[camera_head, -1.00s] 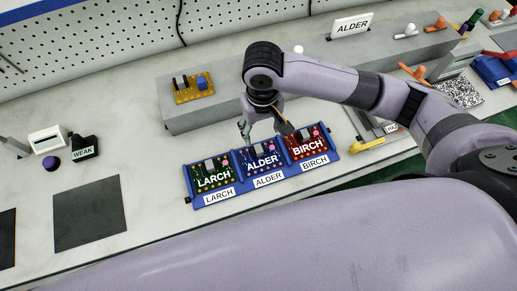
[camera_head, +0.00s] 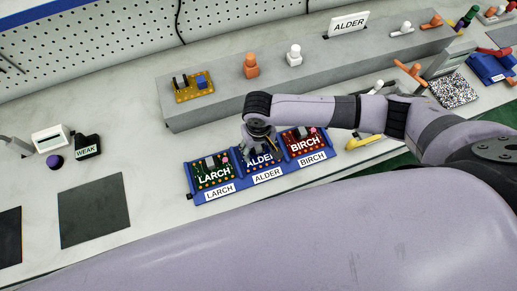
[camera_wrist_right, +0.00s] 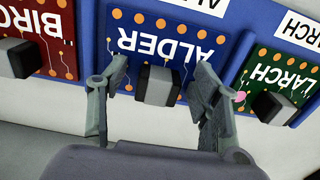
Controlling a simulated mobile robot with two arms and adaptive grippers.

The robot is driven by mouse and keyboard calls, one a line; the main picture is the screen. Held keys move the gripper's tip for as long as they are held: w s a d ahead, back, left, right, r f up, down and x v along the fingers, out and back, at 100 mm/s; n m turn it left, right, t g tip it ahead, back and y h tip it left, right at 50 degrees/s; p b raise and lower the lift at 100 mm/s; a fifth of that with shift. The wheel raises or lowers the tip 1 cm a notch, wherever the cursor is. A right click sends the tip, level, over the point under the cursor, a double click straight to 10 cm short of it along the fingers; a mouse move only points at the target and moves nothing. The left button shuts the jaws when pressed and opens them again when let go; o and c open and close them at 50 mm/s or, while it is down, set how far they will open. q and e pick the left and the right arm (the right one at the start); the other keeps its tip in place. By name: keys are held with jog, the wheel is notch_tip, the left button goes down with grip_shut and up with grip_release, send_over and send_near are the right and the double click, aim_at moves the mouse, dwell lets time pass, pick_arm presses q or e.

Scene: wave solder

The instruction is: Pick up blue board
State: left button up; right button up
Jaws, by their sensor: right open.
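The blue board (camera_head: 258,164), lettered ALDER, lies in the middle slot of a blue rack (camera_head: 228,199), between a green LARCH board (camera_head: 212,178) and a red BIRCH board (camera_head: 303,143). In the right wrist view the blue board (camera_wrist_right: 180,25) has a dark grey block (camera_wrist_right: 158,86) near its edge. My right gripper (camera_wrist_right: 159,80) is open, its fingers on either side of that block; I cannot tell if they touch anything. In the head view the right gripper (camera_head: 262,147) is above the blue board and hides part of it.
A grey raised shelf (camera_head: 225,110) runs behind the rack, holding a yellow board (camera_head: 194,87), orange and white pieces and an ALDER sign (camera_head: 349,24). A yellow-handled tool (camera_head: 364,142) lies right of the rack.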

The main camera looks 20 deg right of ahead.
jog(key=shift+c, duration=0.5)
grip_shut()
